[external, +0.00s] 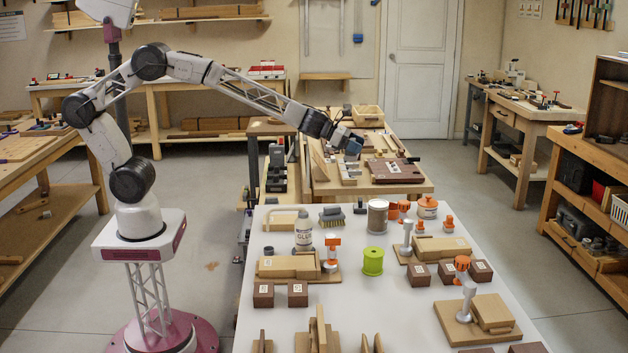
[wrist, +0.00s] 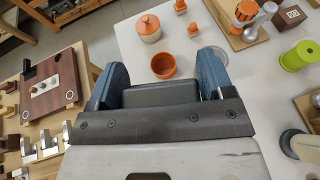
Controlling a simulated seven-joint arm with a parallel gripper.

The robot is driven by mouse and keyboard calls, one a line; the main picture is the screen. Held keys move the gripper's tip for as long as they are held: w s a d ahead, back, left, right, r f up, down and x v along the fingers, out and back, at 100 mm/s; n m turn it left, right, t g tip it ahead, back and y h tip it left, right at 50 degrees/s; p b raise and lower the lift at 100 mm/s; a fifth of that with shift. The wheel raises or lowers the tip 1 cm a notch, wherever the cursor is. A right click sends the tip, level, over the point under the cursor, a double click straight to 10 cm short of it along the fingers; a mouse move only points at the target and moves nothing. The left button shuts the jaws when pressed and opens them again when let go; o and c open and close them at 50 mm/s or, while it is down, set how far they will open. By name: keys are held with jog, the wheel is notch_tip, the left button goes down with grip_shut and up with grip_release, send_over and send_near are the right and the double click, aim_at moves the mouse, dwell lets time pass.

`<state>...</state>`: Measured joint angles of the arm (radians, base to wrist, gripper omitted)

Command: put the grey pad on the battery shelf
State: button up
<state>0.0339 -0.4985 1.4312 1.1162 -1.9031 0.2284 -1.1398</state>
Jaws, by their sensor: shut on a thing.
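My gripper (external: 353,146) is at the end of the outstretched arm, seen small and raised near the near edge of the back wooden bench. In the wrist view its two blue fingers (wrist: 158,76) stand on either side of a dark grey block-like thing, which looks like the grey pad (wrist: 160,94). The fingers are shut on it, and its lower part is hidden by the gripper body. In the external view the pad cannot be told apart from the gripper. I cannot pick out a battery shelf for certain in either view.
The wooden bench (external: 420,187) carries a brown board (wrist: 50,86). An open shelf unit (external: 560,185) stands at right.

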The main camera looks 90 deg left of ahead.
jog(key=s+a+r+n+y, duration=0.1)
jog(key=s+a+n+y, duration=0.1)
jog(key=a, duration=0.4)
jog(key=shift+a+r+n+y, duration=0.3)
jog(key=shift+a+n+y, duration=0.15)
jog(key=shift+y, duration=0.35)
jog(key=shift+w+d, duration=0.1)
jog(key=shift+d, duration=0.1)
jog(key=w+d+m+g+h, duration=0.1)
jog(key=w+d+m+h, duration=0.25)
jog(key=d, duration=0.95)
jog(key=w+d+m+g+h, duration=0.25)
jog(key=w+d, duration=0.25)
jog(key=d, duration=0.7)
jog(key=w+d+m+h, duration=0.3)
jog(key=w+d+h, duration=0.1)
jog(key=d, duration=0.9)
jog(key=s+d+f+m+g+h, duration=0.1)
jog(key=d+f, duration=0.4)
jog(key=d, duration=0.7)
jog(key=s+d+f+m+g+h, duration=0.1)
jog(key=s+d+f+m+g, duration=0.2)
jog(key=d, duration=0.9)
jog(key=s+d+f+m+g+h, duration=0.1)
jog(key=s+d+f+m+g, duration=0.2)
jog(key=d, duration=0.9)
jog(key=shift+d+f+m+g, duration=0.3)
jog(key=shift+f+m+g, duration=0.85)
jog(key=shift+f, duration=1)
